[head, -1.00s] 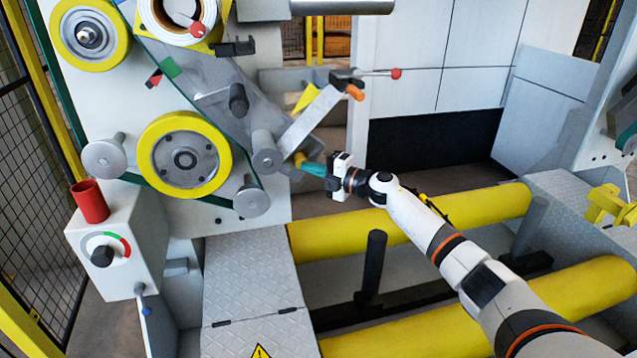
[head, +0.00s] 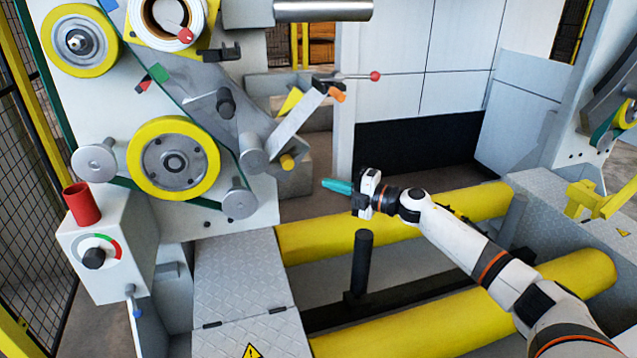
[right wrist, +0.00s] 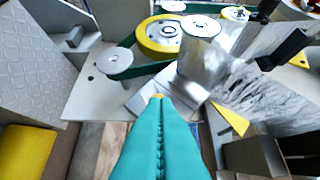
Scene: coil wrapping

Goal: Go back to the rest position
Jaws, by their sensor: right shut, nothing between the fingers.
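My right gripper (head: 337,186) has teal fingers and is shut and empty. In the head view it points left, over the gap behind the far yellow roller, apart from the wrapping machine (head: 215,85). In the right wrist view its teal fingers (right wrist: 160,145) lie pressed together, pointing at the machine's grey bracket and rollers, with nothing between them. A small yellow cylinder end (head: 288,161) on the machine is left of and above the fingertips, with a clear gap. My left gripper is not in view.
Two yellow rollers (head: 480,300) lie below my right arm, with a dark upright post (head: 361,265) between them. A lever with a red knob (head: 375,76) sticks out above the gripper. A control box with a red cup (head: 84,204) stands at left.

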